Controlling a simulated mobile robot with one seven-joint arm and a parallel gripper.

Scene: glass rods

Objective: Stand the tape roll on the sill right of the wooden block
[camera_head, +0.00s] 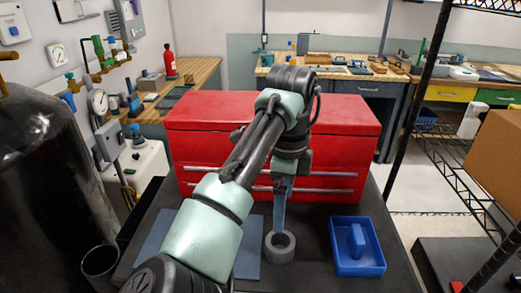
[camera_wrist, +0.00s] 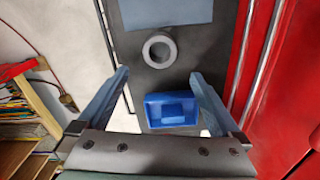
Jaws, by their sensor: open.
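The tape roll looks to be the grey ring (camera_head: 280,247) lying flat on the dark top in front of the red chest. It also shows in the wrist view (camera_wrist: 147,50), beyond and between the finger tips. My gripper (camera_head: 281,215) points down with its blue fingers just over the ring's far side in the head view. In the wrist view my gripper (camera_wrist: 159,74) is open, with nothing between its fingers. A brown block-like item (camera_head: 318,57) sits on the back bench; I cannot tell whether it is the wooden block. I cannot make out the sill.
A blue tray (camera_head: 374,268) stands right of the ring, with a blue piece inside. A blue-grey mat (camera_head: 247,262) lies left of the ring. The red chest (camera_head: 345,125) rises close behind. A black cylinder (camera_head: 40,170) stands at the left.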

